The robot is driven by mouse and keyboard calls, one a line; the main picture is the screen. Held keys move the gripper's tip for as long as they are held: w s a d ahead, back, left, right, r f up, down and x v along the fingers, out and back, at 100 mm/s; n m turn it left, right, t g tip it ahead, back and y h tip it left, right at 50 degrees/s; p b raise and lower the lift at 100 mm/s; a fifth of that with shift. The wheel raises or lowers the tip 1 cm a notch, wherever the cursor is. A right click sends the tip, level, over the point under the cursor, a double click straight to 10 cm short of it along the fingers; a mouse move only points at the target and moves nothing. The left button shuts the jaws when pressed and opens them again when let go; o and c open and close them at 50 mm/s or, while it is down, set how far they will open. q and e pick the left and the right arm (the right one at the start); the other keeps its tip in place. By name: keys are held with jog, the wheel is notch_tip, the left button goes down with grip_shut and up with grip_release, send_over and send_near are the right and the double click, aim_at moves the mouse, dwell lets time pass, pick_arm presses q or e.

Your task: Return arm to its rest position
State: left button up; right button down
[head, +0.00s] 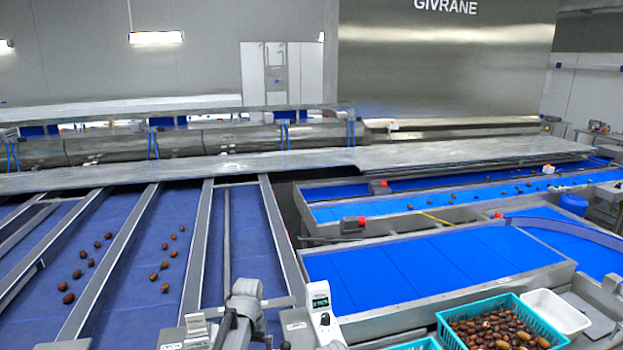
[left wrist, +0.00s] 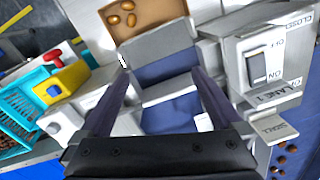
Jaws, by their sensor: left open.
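My left gripper (left wrist: 163,82) shows in the left wrist view with its two dark fingers spread wide apart and nothing between them. Beyond the fingers are a grey chute or housing with blue surfaces (left wrist: 167,70) and a grey control box (left wrist: 262,65) marked ON, OFF and LANE 1 on the right. In the head view a part of my arm (head: 245,292) shows at the bottom, over the front of the lanes. The gripper itself is hard to make out there. My right gripper is in neither view.
Brown dates lie on the blue sloping lanes (head: 130,240) at left. A blue belt (head: 430,265) is clear at right. A teal crate (head: 447,334) full of dates and a white tray (head: 557,309) stand at bottom right. A small grey device (head: 320,302) stands beside my arm.

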pick_arm(q)
jog(key=s+d+f+m+b, duration=0.1)
jog(key=s+d+f+b, duration=0.4)
jog(key=s, duration=0.4)
jog(key=s+d+f+m+b, duration=0.2)
jog(key=s+d+f+b, duration=0.3)
jog(key=s+f, duration=0.2)
jog(key=shift+s+y, duration=0.3)
jog(key=shift+s, duration=0.9)
